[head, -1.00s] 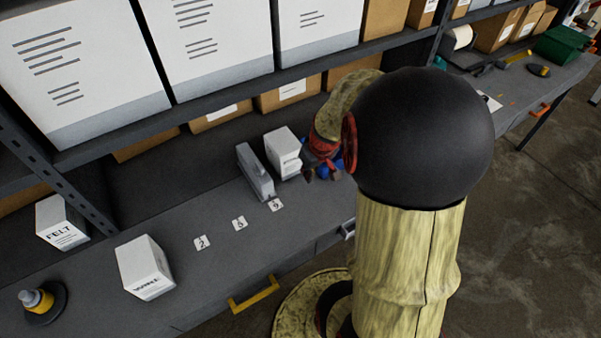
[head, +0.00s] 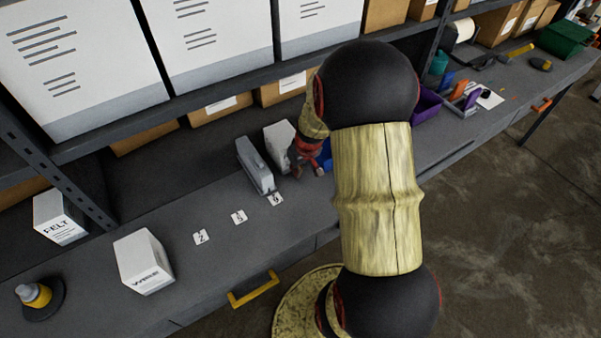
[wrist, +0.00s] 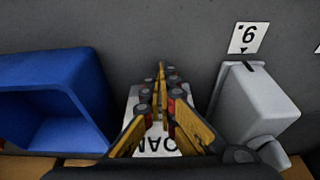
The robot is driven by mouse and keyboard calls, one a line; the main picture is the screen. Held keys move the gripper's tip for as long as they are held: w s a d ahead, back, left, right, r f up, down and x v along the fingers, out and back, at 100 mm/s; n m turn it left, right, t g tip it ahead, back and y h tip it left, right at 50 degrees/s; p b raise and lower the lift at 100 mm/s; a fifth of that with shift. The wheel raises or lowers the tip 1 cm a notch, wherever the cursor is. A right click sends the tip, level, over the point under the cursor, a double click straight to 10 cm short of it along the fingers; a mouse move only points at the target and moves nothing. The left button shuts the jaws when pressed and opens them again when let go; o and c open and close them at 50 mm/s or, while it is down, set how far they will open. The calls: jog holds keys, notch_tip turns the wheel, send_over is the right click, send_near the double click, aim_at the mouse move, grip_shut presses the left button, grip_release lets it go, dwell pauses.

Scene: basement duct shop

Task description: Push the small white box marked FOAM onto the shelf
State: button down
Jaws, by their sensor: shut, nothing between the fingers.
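The small white box (head: 278,138) stands on the grey bench just right of a grey upright tool, close to the back under the shelf. My gripper (head: 312,168) is at its front right side and hides part of its front face. In the wrist view the box (wrist: 152,144) lies beyond my fingers, its letters partly covered, with "OAM" readable. My gripper's fingers (wrist: 161,72) are together and hold nothing. I cannot tell whether they touch the box. The shelf (head: 215,97) runs above the back of the bench.
The grey tool (wrist: 258,100) stands close on one side of the box, a blue bin (wrist: 55,95) on the other. A WEB box (head: 143,262), a FELT box (head: 60,217) and numbered tags (head: 238,217) are further left. A purple bin (head: 426,106) is to the right.

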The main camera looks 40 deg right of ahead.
jog(key=shift+w, duration=0.1)
jog(key=w+d, duration=0.1)
jog(key=w, duration=0.3)
jog(key=w+d, duration=0.1)
jog(key=w, duration=0.3)
jog(key=w+d, duration=0.1)
jog(key=w, duration=0.4)
jog(key=shift+d+b, duration=0.1)
jog(key=shift+b, duration=0.3)
